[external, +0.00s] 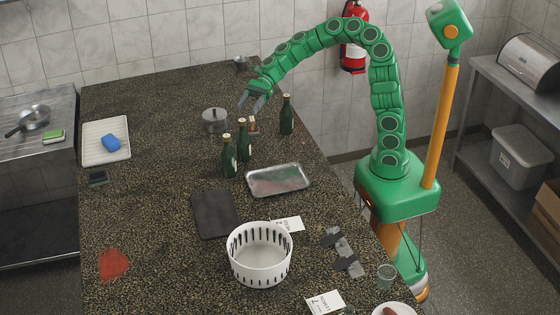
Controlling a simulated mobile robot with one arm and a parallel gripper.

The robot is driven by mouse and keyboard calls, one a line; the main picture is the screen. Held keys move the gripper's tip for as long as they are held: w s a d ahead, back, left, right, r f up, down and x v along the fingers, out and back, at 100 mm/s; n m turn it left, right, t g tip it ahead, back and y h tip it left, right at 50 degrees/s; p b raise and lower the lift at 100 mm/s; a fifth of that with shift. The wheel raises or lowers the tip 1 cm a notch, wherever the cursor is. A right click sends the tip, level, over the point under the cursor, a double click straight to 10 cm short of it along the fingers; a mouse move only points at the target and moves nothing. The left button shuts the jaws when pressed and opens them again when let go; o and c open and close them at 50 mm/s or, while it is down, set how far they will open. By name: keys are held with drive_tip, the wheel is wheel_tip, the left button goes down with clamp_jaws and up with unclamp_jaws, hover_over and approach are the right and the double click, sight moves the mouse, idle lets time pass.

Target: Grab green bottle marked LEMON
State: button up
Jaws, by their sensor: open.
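Three dark green bottles stand upright on the speckled counter (150,200). One bottle (229,158) is at the front, a second bottle (244,142) is just behind it to the right, and a third bottle (287,116) stands apart near the right edge. Their labels are too small to read, so I cannot tell which is marked LEMON. My gripper (250,104) is open and empty, raised above the counter's far part. In the picture it is above the second bottle and left of the third.
A lidded pot (215,121) and a small red-brown item (253,125) sit near the bottles. A metal tray (278,180), a dark board (215,214) and a white basket (259,255) lie nearer. The counter's left middle is mostly clear.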

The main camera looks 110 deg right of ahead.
sight(241, 128)
drive_tip(key=shift+w+a+f, duration=0.85)
drive_tip(key=shift+w+f, duration=0.05)
drive_tip(key=shift+f, duration=0.2)
drive_tip(key=shift+w+a+f, duration=0.85)
drive_tip(key=shift+f, duration=0.25)
drive_tip(key=shift+w+a+f, duration=0.85)
drive_tip(key=shift+w+f, duration=0.05)
drive_tip(key=shift+f, duration=0.2)
clamp_jaws()
